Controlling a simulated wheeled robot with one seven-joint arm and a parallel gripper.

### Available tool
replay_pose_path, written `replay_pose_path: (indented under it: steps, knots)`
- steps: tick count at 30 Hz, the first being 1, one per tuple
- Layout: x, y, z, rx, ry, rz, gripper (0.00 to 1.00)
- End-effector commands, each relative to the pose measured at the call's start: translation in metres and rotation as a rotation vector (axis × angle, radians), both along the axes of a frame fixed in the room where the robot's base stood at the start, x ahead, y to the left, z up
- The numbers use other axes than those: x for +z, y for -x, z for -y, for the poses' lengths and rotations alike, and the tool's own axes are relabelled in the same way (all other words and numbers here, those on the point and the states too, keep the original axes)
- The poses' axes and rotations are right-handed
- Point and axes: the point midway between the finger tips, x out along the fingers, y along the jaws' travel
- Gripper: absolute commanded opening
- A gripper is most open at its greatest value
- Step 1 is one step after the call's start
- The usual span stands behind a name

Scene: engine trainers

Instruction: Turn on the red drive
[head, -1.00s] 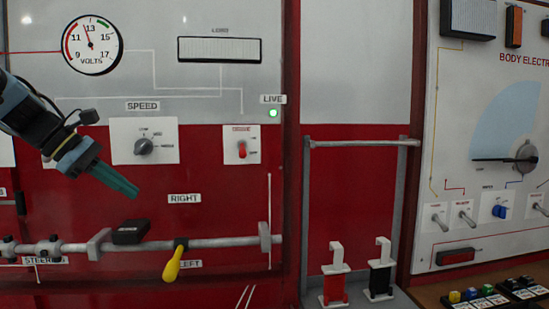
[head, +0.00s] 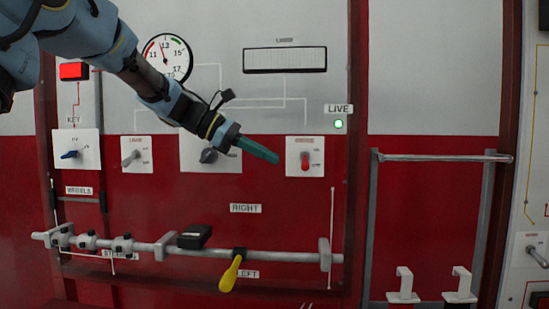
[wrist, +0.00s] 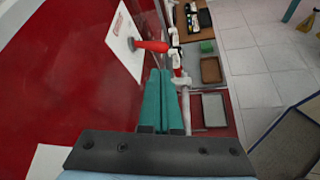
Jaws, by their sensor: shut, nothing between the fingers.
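The red drive switch (head: 305,161) is a red toggle on a white plate, right of the speed knob (head: 208,155) in the head view. The small print on its plate is too small to read surely. In the wrist view the red toggle (wrist: 152,46) sticks out from its white plate (wrist: 124,44), up and left of the fingertips. My gripper (head: 275,158) has teal fingers, shut and empty, just left of the switch plate. The fingers (wrist: 161,75) show pressed together in the wrist view. They look apart from the toggle.
A green LIVE lamp (head: 338,124) is lit above right of the switch. A grey horizontal bar (head: 285,256) with a yellow-handled lever (head: 231,272) runs below. A grey frame (head: 440,157) stands to the right. The red panel between switch and bar is mostly clear.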

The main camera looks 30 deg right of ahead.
Motion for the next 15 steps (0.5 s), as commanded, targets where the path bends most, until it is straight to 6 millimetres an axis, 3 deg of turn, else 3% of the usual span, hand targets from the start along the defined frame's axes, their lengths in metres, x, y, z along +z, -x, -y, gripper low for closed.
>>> replay_pose_path:
  steps: [9, 15]
  knots:
    - [-0.025, 0.025, 0.044, -0.004, -0.001, -0.001, 0.0]
    - [-0.035, 0.033, 0.059, -0.002, 0.0, 0.0, 0.0]
